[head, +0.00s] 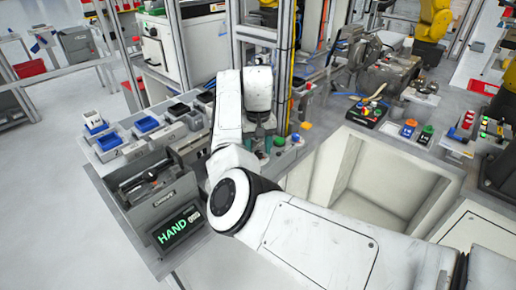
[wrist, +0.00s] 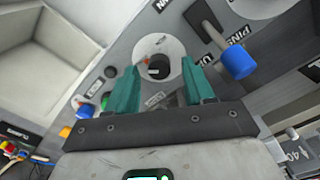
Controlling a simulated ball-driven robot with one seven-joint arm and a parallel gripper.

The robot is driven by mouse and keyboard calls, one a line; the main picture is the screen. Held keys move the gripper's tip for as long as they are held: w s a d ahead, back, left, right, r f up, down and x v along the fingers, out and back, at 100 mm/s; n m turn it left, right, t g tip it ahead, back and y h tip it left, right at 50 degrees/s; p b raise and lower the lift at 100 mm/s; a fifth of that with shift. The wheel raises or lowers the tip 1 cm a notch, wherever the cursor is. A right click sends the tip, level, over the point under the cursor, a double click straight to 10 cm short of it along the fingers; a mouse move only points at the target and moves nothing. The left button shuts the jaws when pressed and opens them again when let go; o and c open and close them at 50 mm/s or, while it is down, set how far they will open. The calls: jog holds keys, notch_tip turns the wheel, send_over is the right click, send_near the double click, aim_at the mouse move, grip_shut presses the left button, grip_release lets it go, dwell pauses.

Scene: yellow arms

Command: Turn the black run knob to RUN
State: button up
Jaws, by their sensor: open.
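In the wrist view, a black knob (wrist: 160,68) sits at the centre of a round pale plate (wrist: 166,45). A small orange-red mark shows beside it. My gripper (wrist: 159,66) has two teal fingers standing apart, one on each side of the knob in this view. I cannot tell whether they touch it. In the head view, my gripper (head: 262,140) points down at the bench panel, and my arm hides the knob. A display (head: 178,228) on the bench front reads HAND in green.
A blue-ended lever (wrist: 238,62) stands right of the knob by a PINS label. Green, red and blue buttons (wrist: 86,111) lie to the left. In the head view, blue trays (head: 146,124) and a grey drawer box (head: 150,190) sit left of my arm; a pale open bin (head: 385,180) is right.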

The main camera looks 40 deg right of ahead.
jog(key=shift+f, duration=0.45)
grip_shut()
